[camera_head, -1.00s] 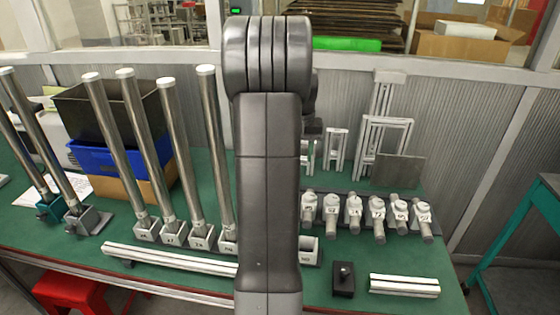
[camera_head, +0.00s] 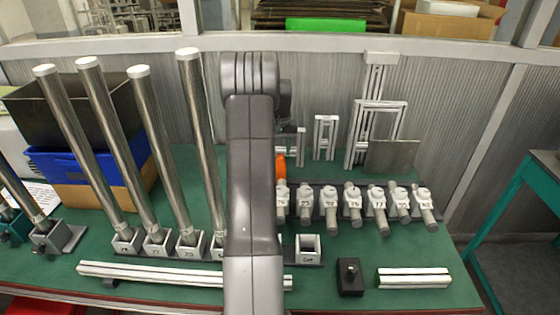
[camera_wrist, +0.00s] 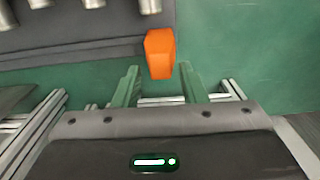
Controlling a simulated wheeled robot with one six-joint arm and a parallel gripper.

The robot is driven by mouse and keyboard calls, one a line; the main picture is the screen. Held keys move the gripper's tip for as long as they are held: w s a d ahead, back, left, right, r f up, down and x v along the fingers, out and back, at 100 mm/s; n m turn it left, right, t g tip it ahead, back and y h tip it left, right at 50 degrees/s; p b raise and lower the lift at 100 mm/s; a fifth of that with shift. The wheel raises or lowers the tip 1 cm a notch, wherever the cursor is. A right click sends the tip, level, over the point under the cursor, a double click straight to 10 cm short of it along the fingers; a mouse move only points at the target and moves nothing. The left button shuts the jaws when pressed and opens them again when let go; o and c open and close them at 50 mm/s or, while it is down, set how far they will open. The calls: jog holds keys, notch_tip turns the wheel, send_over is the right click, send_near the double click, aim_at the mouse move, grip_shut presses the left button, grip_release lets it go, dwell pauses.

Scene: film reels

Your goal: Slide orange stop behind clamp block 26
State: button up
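The orange stop (camera_head: 281,166) shows just right of my arm in the head view, by the left end of a row of white clamp blocks (camera_head: 353,194) on a dark rail. The blocks carry small number labels; I cannot read for sure which one is 26. In the wrist view the orange stop (camera_wrist: 159,54) stands at the edge of the dark rail (camera_wrist: 75,52), just beyond my gripper (camera_wrist: 160,80). The green fingers are apart, with the stop roughly centred ahead of the gap. My gripper is hidden behind my arm in the head view.
Tall metal tubes (camera_head: 137,150) stand in white blocks at left, with blue and black bins behind. Small aluminium frames (camera_head: 325,137) and a grey plate (camera_head: 391,157) stand behind the rail. A black block (camera_head: 349,277) and white profiles lie in front. Green table is bare between them.

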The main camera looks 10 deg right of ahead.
jog(key=shift+f, duration=2.75)
grip_shut()
